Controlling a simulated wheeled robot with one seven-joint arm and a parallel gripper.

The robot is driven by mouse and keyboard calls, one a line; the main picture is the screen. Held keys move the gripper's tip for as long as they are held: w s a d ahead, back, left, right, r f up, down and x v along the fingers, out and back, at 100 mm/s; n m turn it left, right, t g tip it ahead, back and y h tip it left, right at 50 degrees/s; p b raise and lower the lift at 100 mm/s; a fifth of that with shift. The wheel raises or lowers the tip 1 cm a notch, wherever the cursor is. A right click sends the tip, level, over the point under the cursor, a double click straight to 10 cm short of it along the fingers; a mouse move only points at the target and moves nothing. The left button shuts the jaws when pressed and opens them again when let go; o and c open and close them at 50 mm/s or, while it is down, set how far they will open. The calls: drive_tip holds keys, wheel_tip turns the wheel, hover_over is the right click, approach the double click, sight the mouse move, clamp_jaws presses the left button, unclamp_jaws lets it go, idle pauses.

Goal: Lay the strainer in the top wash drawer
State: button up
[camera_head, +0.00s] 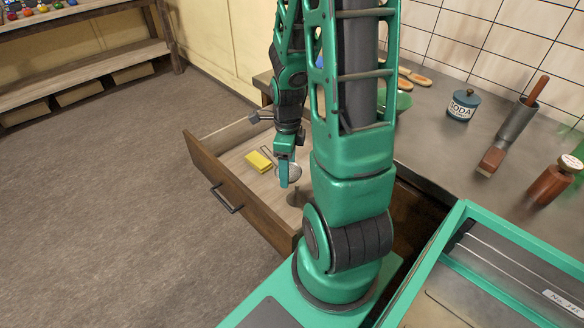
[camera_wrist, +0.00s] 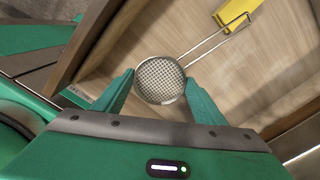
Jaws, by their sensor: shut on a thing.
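The top wash drawer (camera_head: 212,180) is pulled open, with a dark wooden front and a pale wooden floor. My gripper (camera_head: 287,178) is over the inside of the drawer, pointing down. It is shut on the strainer (camera_head: 291,171), a small round mesh bowl with a thin wire handle. In the wrist view the strainer (camera_wrist: 160,80) sits between my two fingers, its handle reaching up and right. It appears held above the drawer floor, with a dark shadow below it in the head view. My fingers partly hide it there.
A yellow block (camera_head: 258,161) lies in the drawer, near the strainer's handle end. The floor left of the drawer is clear.

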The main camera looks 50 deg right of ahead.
drive_tip(key=shift+d+f, duration=0.2)
drive_tip(key=shift+f, duration=0.2)
drive_tip(key=w+d+f, duration=0.1)
drive_tip(key=d+f, duration=0.1)
drive_tip(key=d, duration=0.1)
drive_tip(key=w+d+f, duration=0.1)
drive_tip(key=d+f, duration=0.1)
drive_tip(key=d, duration=0.2)
drive_tip(key=w+d+f, duration=0.1)
drive_tip(key=d+f, duration=0.1)
drive_tip(key=d, duration=0.1)
drive_tip(key=shift+d+f, duration=0.35)
drive_tip(key=shift+f, duration=2.05)
drive_tip(key=o, duration=1.1)
drive_tip(key=shift+f, duration=0.1)
drive_tip(key=shift+d, duration=0.1)
